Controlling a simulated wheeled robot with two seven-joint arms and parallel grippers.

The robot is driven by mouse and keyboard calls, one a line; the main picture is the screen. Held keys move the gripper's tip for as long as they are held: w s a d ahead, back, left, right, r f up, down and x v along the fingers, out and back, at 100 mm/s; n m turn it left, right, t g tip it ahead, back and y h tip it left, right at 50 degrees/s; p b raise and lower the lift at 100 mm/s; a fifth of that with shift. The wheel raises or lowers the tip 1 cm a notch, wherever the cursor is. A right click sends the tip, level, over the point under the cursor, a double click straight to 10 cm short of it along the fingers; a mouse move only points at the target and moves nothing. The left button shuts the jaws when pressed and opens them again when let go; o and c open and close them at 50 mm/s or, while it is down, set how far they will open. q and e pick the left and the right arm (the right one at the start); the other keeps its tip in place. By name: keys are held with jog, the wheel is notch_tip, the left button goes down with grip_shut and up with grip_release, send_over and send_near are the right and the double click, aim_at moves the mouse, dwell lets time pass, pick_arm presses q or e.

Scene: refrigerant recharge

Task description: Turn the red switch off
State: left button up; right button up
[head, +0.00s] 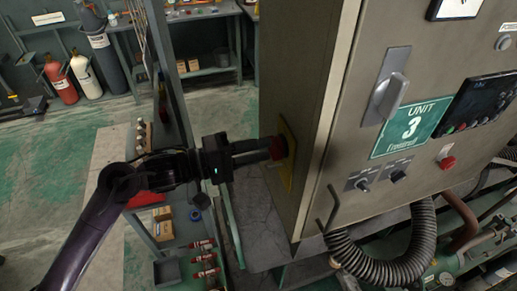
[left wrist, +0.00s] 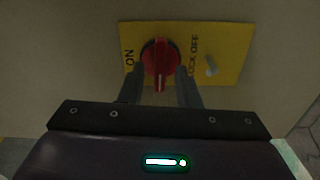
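The red switch (head: 278,147) sits on a yellow plate (head: 287,173) on the narrow left side of the grey cabinet. In the left wrist view the red switch (left wrist: 160,63) has a raised grip lying along the picture's vertical. The yellow plate (left wrist: 228,70) reads ON at left and LOCK OFF at right. My left gripper (head: 266,149) reaches the switch from the left. Its fingers (left wrist: 160,80) stand apart, one on each side of the red switch, with gaps to the raised grip. Whether they touch the switch's rim is unclear. My right gripper is not in view.
The cabinet front carries a grey rotary handle (head: 389,97), a green Unit 3 sign (head: 411,128) and a red button (head: 446,162). A black corrugated hose (head: 408,262) curves below. A shelf rack with small bottles (head: 204,258) stands below my left arm. Gas cylinders (head: 61,80) stand far left.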

pick_arm(q)
jog(key=v, duration=0.8)
jog(key=shift+s+a, duration=0.15)
jog(key=shift+a, duration=0.15)
dwell(0.3)
